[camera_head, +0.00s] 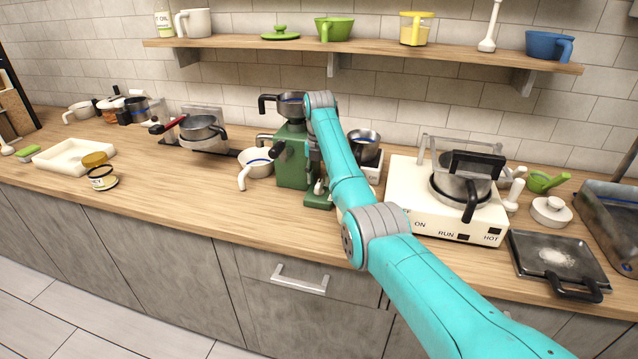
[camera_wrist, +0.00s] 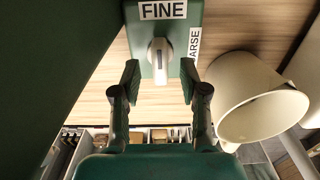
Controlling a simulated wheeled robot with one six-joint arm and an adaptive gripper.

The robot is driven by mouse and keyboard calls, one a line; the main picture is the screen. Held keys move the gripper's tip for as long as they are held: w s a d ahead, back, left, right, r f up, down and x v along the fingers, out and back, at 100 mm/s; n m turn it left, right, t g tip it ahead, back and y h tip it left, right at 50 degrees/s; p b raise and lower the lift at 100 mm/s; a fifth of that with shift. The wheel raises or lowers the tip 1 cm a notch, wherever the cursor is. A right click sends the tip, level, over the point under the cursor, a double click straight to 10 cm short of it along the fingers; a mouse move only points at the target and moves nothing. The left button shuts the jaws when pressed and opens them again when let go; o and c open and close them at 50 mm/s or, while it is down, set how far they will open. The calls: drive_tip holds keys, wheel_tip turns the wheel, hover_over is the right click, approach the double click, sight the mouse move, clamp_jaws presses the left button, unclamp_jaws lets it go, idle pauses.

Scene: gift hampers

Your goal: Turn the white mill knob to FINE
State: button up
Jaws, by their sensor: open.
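The green mill (camera_head: 291,158) stands on the counter, a dark-handled pan at its top. In the wrist view its green panel (camera_wrist: 180,12) bears a FINE label above the white knob (camera_wrist: 159,60) and a partly cut-off label ending in ARSE to the right. The knob has a dark stripe and lies roughly up-down in the picture. My gripper (camera_wrist: 160,72) is open, one finger either side of the knob with gaps showing; contact is not visible. In the head view my arm covers the mill's right side, and my gripper is hard to make out.
A white pot (camera_wrist: 258,98) is close on the right in the wrist view. In the head view a white pan (camera_head: 255,163) stands left of the mill and a white hot plate (camera_head: 450,222) to the right. A wooden shelf (camera_head: 375,53) runs above.

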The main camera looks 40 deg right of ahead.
sight(319, 183)
drive_tip(key=shift+r, duration=2.6)
